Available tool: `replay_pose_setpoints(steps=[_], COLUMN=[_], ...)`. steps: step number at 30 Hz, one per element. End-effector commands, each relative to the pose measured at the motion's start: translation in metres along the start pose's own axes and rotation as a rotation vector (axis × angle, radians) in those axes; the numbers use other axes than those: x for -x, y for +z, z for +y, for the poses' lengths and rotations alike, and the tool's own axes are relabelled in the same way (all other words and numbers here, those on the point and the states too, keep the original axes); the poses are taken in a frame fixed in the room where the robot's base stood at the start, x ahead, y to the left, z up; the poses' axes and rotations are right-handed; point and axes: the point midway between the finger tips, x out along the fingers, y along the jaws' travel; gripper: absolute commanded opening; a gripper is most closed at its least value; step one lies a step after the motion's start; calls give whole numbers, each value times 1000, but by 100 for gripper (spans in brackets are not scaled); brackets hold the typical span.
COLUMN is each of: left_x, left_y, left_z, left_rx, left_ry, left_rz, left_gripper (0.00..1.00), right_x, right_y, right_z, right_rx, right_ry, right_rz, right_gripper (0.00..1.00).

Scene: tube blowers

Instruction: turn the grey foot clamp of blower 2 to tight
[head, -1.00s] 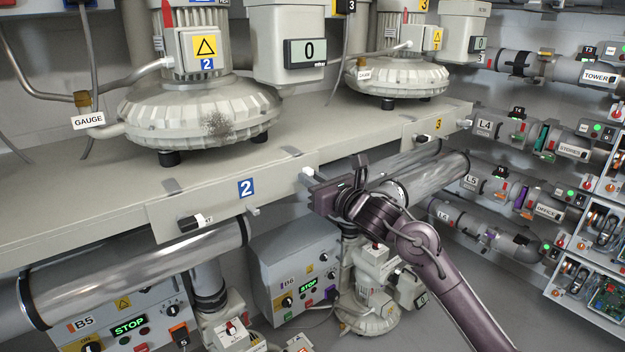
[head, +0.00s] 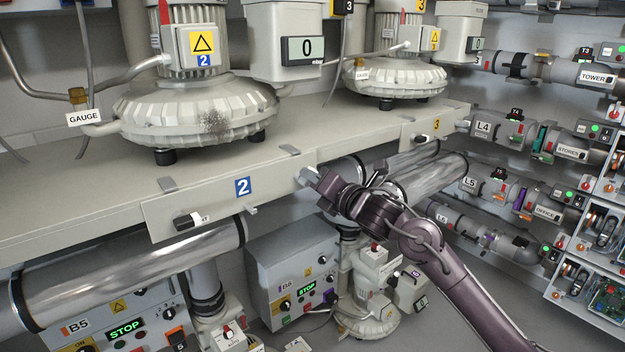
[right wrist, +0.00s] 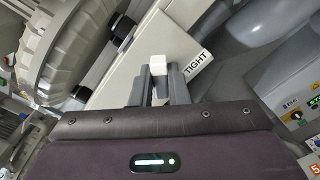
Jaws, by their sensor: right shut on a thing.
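Blower 2 (head: 200,110) stands on the beige shelf, whose front rail carries a blue "2" plate (head: 243,187). The grey foot clamp (head: 306,174) is at the right end of that rail. Its pale end (right wrist: 157,68) shows between the fingers in the right wrist view, beside a "TIGHT" label (right wrist: 197,66). My right gripper (head: 316,180) is shut on the clamp; its fingers (right wrist: 158,84) lie on either side of it. The fingers hide part of the clamp. My left gripper is not in view.
A black-handled switch (head: 188,220) and a small grey peg (head: 251,210) stick out of the same rail. Shiny pipes (head: 135,270) run below the shelf. Control box B6 (head: 290,275) stands under it. Blower 3 (head: 396,78) is farther back.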

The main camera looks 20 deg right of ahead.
Motion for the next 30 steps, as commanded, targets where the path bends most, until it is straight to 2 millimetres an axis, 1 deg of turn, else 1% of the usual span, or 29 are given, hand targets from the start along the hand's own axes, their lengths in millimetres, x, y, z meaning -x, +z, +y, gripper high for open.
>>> replay_pose_setpoints(steps=[9, 18, 24, 30], left_x=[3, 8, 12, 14], left_y=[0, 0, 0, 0], left_z=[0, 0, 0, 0], left_rx=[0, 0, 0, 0], left_ry=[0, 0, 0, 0], left_rz=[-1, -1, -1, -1], left_gripper=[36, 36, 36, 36], right_x=[0, 0, 0, 0], right_y=[0, -2, -2, -3], right_z=[-4, -7, -8, -9], right_rx=[-300, -557, -678, -752], right_ry=[-2, -3, -2, -2], right_rz=[0, 0, -1, -1], right_gripper=[0, 0, 0, 0])
